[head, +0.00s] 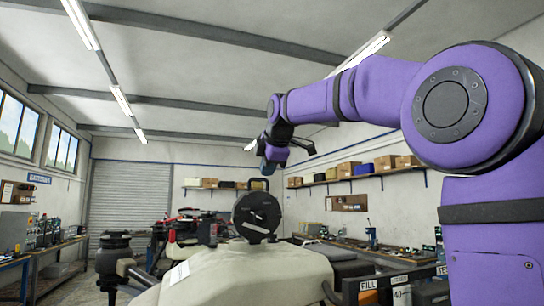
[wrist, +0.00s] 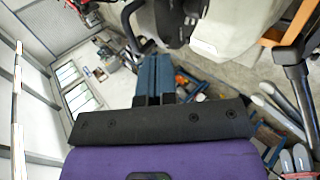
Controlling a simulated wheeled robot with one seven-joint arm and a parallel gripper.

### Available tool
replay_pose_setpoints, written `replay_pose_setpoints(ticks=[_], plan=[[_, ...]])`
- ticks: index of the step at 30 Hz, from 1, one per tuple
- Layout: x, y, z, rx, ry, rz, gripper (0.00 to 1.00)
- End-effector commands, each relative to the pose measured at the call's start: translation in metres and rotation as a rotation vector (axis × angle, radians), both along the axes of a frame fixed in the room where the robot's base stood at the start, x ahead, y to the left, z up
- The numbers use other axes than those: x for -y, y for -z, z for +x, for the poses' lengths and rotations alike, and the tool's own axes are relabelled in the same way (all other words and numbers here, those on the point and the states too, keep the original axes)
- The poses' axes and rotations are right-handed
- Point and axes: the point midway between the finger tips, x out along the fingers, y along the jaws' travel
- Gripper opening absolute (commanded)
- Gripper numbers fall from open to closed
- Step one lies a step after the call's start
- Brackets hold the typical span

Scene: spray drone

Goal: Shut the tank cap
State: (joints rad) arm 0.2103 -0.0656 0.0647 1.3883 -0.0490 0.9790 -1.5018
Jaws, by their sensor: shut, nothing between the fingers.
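The cream tank (head: 250,274) fills the lower middle of the head view. Its black round cap (head: 257,213) stands tilted up on edge on top of the tank, so it is open. My gripper (head: 270,160) is above the cap and apart from it in the picture, with its blue fingers pointing down. In the wrist view the two blue fingers (wrist: 153,64) lie side by side, shut and empty. The pale tank (wrist: 222,24) also shows at the top of the wrist view. The tank's opening is hidden from the head view.
My purple arm comes in from the right. A workbench (head: 385,254) runs along the right wall under a shelf of boxes (head: 384,163). Another bench (head: 50,246) stands at the left. A roller shutter (head: 130,200) closes the back. The air around the cap looks clear.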

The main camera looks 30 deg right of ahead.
Motion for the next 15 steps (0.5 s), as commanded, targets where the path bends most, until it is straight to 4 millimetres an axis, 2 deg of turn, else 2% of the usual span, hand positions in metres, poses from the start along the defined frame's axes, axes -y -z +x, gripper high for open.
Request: replay_pose_setpoints(ticks=[4,9,15], plan=[[0.005,0.019,0.021,-0.002,0.001,0.0,0.0],[0.009,0.015,0.042,0.0,0.001,0.0,0.0],[0.011,0.015,0.054,0.0,0.001,0.0,0.0]])
